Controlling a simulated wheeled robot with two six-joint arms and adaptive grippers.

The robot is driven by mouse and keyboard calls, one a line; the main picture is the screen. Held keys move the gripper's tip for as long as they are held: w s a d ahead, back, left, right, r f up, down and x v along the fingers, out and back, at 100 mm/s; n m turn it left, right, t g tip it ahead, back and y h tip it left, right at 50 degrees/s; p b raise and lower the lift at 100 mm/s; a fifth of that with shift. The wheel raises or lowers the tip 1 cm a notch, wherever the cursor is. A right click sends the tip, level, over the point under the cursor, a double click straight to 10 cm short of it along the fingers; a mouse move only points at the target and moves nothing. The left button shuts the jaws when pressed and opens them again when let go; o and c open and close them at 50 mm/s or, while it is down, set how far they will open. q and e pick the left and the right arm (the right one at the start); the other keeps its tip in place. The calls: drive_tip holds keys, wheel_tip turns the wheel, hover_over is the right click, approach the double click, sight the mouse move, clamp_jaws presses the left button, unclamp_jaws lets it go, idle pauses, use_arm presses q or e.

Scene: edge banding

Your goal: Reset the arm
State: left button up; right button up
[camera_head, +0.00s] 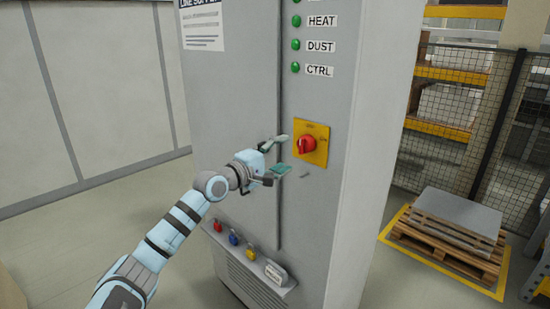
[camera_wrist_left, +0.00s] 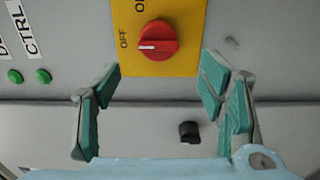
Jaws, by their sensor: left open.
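A red rotary knob (camera_head: 307,144) sits on a yellow plate (camera_head: 321,157) on the grey cabinet's front. In the left wrist view, the knob (camera_wrist_left: 158,42) has a white mark that points left, to the OFF label. My left gripper (camera_head: 281,154) is open and empty, in front of the cabinet and just left of the plate in the head view. In the left wrist view, the fingers of my left gripper (camera_wrist_left: 160,85) are spread wide, with the knob beyond them and nothing between them. My right gripper is not in view.
The grey cabinet (camera_head: 235,95) has green lamps (camera_head: 295,44) labelled HEAT, DUST and CTRL. A low ledge (camera_head: 255,262) carries red, blue and yellow padlocks. A dark handle (camera_wrist_left: 189,131) shows in the wrist view. A pallet (camera_head: 448,240) stands right, before a mesh fence (camera_head: 445,120).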

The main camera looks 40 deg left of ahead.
use_arm(q)
drive_tip(key=s, duration=0.3)
drive_tip(key=shift+s, duration=0.3)
drive_tip(key=shift+w, duration=0.15)
drive_tip(key=shift+a, duration=0.1)
